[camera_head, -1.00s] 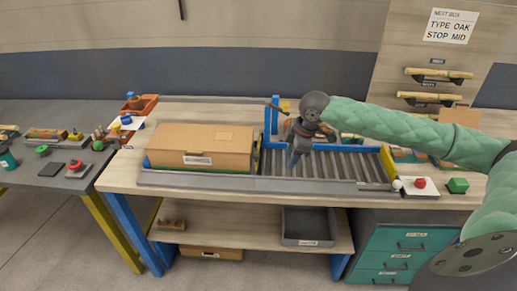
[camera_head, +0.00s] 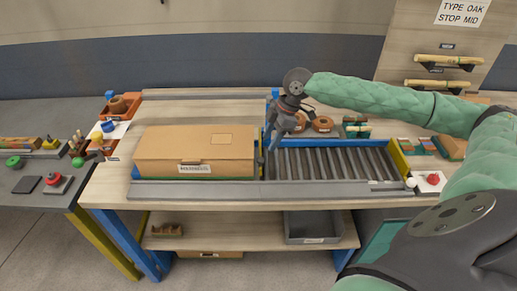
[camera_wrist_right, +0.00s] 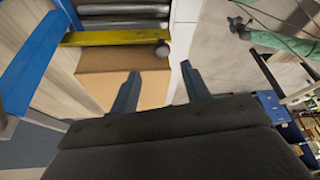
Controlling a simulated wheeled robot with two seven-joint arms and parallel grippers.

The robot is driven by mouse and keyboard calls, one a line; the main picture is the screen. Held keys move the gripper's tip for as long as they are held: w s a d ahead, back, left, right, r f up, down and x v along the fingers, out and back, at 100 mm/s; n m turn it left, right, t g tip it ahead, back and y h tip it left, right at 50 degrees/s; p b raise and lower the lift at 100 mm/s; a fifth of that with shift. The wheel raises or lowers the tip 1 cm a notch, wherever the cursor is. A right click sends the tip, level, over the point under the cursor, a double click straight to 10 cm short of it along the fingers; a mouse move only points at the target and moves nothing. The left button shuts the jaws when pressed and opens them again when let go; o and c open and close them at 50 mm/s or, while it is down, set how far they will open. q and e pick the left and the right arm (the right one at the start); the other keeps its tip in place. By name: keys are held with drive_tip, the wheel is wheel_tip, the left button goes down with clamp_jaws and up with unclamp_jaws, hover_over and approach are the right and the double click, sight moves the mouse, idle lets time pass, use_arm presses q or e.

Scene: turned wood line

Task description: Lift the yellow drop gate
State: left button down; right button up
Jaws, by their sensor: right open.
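In the right wrist view, a yellow bar, which I take for the drop gate (camera_wrist_right: 115,38), lies across between the rollers and a brown cardboard surface. A grey ball (camera_wrist_right: 162,48) shows at its right end. My right gripper (camera_wrist_right: 160,85) is open and empty, with the bar beyond its fingertips and apart from them. In the head view, my right gripper (camera_head: 269,149) points down at the left end of the roller bed (camera_head: 335,165), beside the cardboard box (camera_head: 195,152). I cannot make out the gate there. My left gripper does not show in the head view.
A blue frame (camera_wrist_right: 35,60) stands left of the bar in the wrist view. Another yellow bar (camera_head: 399,160) closes the rollers' right end, near a red button (camera_head: 433,179). Brown rings (camera_head: 322,124) lie behind the rollers. A grey bin (camera_head: 312,227) sits on the lower shelf.

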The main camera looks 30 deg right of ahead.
sight(261, 159)
drive_tip(key=p+x, duration=0.2)
drive_tip(key=x, duration=0.4)
drive_tip(key=shift+a, duration=0.1)
drive_tip(key=shift+s+a+f+p, duration=0.1)
drive_tip(key=shift+s+f+p, duration=0.1)
drive_tip(key=shift+f+p, duration=0.15)
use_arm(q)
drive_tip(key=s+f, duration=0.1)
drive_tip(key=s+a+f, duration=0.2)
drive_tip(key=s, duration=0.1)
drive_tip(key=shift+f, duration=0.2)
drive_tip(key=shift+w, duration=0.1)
use_arm(e)
drive_tip(key=shift+w, duration=0.1)
clamp_jaws()
